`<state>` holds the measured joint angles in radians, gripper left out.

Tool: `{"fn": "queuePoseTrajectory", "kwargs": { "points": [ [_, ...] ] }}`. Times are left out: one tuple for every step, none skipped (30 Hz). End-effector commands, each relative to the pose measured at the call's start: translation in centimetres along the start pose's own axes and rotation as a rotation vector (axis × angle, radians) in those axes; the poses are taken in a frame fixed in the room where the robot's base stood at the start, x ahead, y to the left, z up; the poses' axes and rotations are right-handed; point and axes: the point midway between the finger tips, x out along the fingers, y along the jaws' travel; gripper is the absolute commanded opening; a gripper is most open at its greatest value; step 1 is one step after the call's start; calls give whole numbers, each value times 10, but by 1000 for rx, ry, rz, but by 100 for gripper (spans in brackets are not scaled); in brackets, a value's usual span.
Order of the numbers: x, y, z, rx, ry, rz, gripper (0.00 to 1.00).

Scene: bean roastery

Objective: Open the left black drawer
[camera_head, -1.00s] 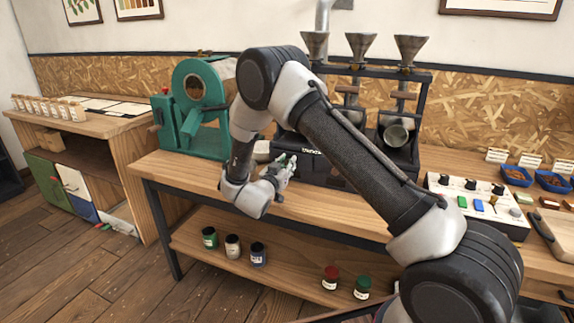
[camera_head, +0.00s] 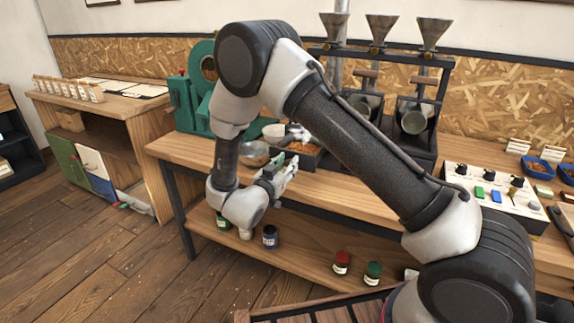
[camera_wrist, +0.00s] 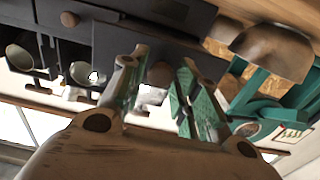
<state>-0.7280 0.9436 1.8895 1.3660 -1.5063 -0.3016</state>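The left black drawer (camera_head: 308,160) stands pulled out toward me at the front of the black machine, with brown contents showing inside. In the wrist view, which looks roughly upside down, a round wooden knob (camera_wrist: 160,73) on a dark front shows between my fingers. My gripper (camera_wrist: 163,60) has its two fingers apart on either side of this knob, and I see no clear contact. In the head view my gripper (camera_head: 288,170) is just in front of the drawer. A second dark drawer front with a wooden knob (camera_wrist: 70,19) is farther back in the wrist view.
Metal funnels (camera_head: 381,30) and scoops (camera_head: 413,122) are on the black rack. A control panel (camera_head: 495,195) is right. Small jars (camera_head: 342,262) stand on the lower shelf (camera_head: 305,250).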

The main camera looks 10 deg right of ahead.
Motion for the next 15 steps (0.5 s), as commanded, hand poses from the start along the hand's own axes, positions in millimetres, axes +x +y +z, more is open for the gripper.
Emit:
{"fn": "queuePoseTrajectory", "kwargs": {
  "points": [
    [0, 0, 0, 0, 0, 0, 45],
    [0, 0, 0, 0, 0, 0, 45],
    [0, 0, 0, 0, 0, 0, 45],
    [0, 0, 0, 0, 0, 0, 45],
    [0, 0, 0, 0, 0, 0, 45],
    [0, 0, 0, 0, 0, 0, 45],
    [0, 0, 0, 0, 0, 0, 45],
    [0, 0, 0, 0, 0, 0, 45],
    [0, 0, 0, 0, 0, 0, 45],
    [0, 0, 0, 0, 0, 0, 45],
    [-1, 0, 0, 0, 0, 0, 45],
    [-4, 0, 0, 0, 0, -1, 45],
    [-7, -1, 0, 0, 0, -2, 45],
    [-10, -1, 0, -1, 0, -3, 45],
    [-16, -1, 0, -1, 0, -3, 45]
  ]
}}
